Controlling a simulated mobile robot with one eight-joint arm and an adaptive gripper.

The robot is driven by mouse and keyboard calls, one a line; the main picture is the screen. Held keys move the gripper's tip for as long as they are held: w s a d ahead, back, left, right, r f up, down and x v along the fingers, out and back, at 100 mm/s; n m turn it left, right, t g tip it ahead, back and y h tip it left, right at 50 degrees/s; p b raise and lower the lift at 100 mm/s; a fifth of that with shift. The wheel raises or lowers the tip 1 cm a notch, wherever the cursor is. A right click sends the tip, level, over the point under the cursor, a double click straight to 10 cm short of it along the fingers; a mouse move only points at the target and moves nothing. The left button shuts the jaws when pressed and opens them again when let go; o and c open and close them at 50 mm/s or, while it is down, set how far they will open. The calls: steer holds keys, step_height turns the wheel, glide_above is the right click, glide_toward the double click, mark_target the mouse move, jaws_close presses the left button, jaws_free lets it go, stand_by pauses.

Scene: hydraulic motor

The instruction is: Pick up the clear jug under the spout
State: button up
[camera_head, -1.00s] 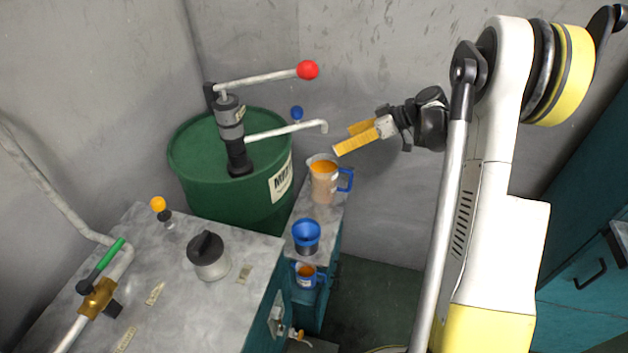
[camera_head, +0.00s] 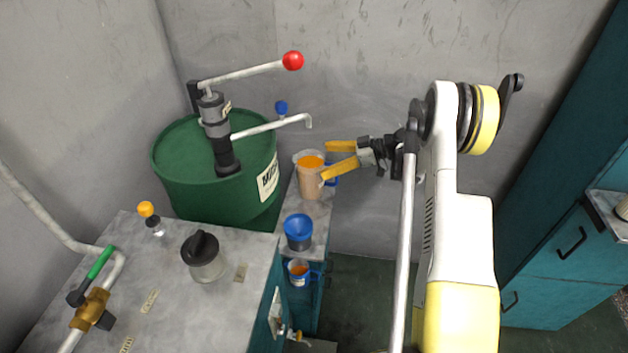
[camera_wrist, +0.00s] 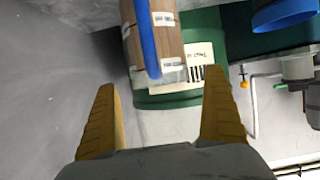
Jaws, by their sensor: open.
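The clear jug (camera_head: 309,183) stands upright on the narrow grey shelf, below the spout (camera_head: 290,124) of the drum pump. It has orange-brown contents and a blue handle on its right side. My gripper (camera_head: 325,160) is open, with two yellow fingers pointing left at the jug from its handle side. The lower finger overlaps the handle in the head view. In the wrist view, the jug (camera_wrist: 172,45) and its blue handle (camera_wrist: 147,40) appear ahead of my open gripper (camera_wrist: 158,84), in line with the gap. Contact cannot be told.
A green drum (camera_head: 195,185) stands left of the jug, with the pump and its red-knobbed lever (camera_head: 250,73) above. A blue funnel-like container (camera_head: 298,230) and a small blue-handled jug (camera_head: 299,273) are nearer. Bare wall lies behind my arm.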

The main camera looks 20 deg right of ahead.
mark_target(314, 162)
steer(key=b+x, duration=0.1)
steer(key=x, duration=0.3)
steer(key=shift+f, duration=0.2)
steer(key=c, duration=1.4)
steer(key=shift+o, duration=0.2)
steer(key=shift+r, duration=0.1)
